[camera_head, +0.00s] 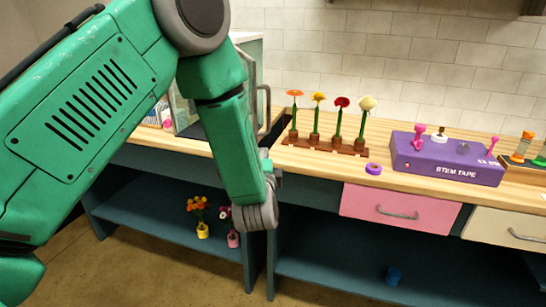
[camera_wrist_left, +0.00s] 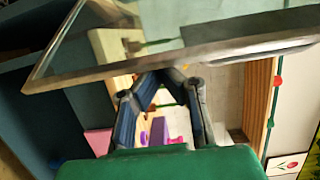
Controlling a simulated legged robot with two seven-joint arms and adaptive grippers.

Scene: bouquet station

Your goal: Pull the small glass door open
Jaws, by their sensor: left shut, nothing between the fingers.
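The small glass door (camera_head: 180,108) belongs to the cabinet (camera_head: 247,40) at the back left of the counter. Its grey handle (camera_head: 265,103) shows just right of my arm; my arm hides much of the door, so I cannot tell how far it stands open. In the left wrist view the glass pane (camera_wrist_left: 110,38) and its metal frame (camera_wrist_left: 230,50) cross the top. My left gripper (camera_wrist_left: 172,76) is shut and empty, its fingertips close to the frame's lower edge; contact is unclear. In the head view the gripper (camera_head: 268,163) is mostly hidden by my wrist. My right gripper is not in view.
Several flowers stand in a wooden rack (camera_head: 325,146) right of the door. A purple tape roll (camera_head: 373,168) and a purple stem tape box (camera_head: 445,160) lie farther right. A pink drawer (camera_head: 400,208) is below. Potted flowers (camera_head: 203,229) stand on the lower shelf.

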